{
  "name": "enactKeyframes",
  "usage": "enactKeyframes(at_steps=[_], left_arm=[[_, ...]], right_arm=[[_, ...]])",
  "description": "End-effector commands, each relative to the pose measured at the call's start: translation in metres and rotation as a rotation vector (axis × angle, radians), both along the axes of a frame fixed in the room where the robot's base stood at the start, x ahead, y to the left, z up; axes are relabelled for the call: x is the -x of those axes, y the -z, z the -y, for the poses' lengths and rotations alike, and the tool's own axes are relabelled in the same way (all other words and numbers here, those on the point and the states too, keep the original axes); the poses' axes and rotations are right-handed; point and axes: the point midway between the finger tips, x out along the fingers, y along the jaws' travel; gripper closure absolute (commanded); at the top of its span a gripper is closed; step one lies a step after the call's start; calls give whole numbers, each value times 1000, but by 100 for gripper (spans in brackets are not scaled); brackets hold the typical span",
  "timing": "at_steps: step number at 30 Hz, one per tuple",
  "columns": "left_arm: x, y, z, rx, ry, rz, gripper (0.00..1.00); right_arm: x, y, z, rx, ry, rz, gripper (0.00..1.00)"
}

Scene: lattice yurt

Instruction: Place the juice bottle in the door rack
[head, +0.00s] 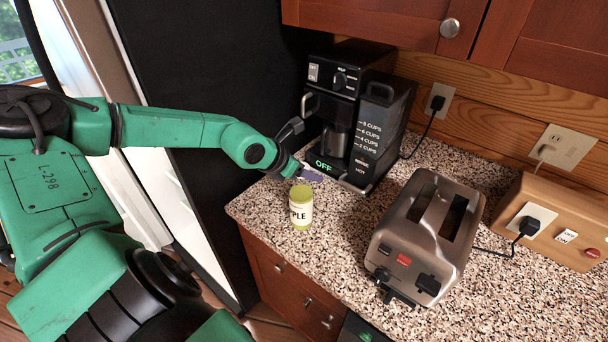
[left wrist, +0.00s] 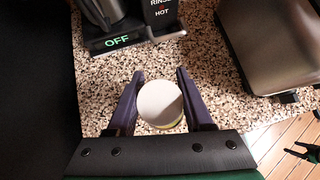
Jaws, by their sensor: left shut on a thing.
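The juice bottle (head: 301,211) is a short pale green container with a cream label ending in "PLE". It is upright at the left part of the granite counter. My left gripper (head: 312,176) is at its top in the head view. In the left wrist view the bottle's round pale top (left wrist: 160,101) lies between the two dark purple fingers of my left gripper (left wrist: 157,98), which is shut on it. I cannot tell whether its base touches the counter. A small black and green part at the right edge of the left wrist view looks like my right gripper (left wrist: 300,151). No door rack can be made out.
A black coffee maker (head: 345,115) with a lit "OFF" sign stands behind the bottle. A steel toaster (head: 424,235) stands to the right, with a wooden socket box (head: 565,220) beyond. A tall black panel (head: 215,75) rises left of the counter (head: 345,290).

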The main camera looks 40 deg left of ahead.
Motion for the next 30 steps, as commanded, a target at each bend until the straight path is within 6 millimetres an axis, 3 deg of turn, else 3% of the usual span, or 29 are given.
enactKeyframes(at_steps=[8, 11, 18, 24, 30], left_arm=[[-1, -22, 0, -2, -1, 7, 100], [-2, -43, -1, -4, -1, 11, 100], [-1, -122, -1, -2, -1, 11, 100], [0, -180, 0, -1, -1, 5, 100], [0, -201, 0, 1, 0, 3, 100]], right_arm=[[-1, 3, 3, 4, -1, 2, 22], [-1, 9, 4, 6, 0, 2, 22], [-1, 32, 5, 7, 0, 2, 22], [-1, 37, 6, 8, 0, 2, 22], [-1, 37, 6, 8, 1, 2, 22]])
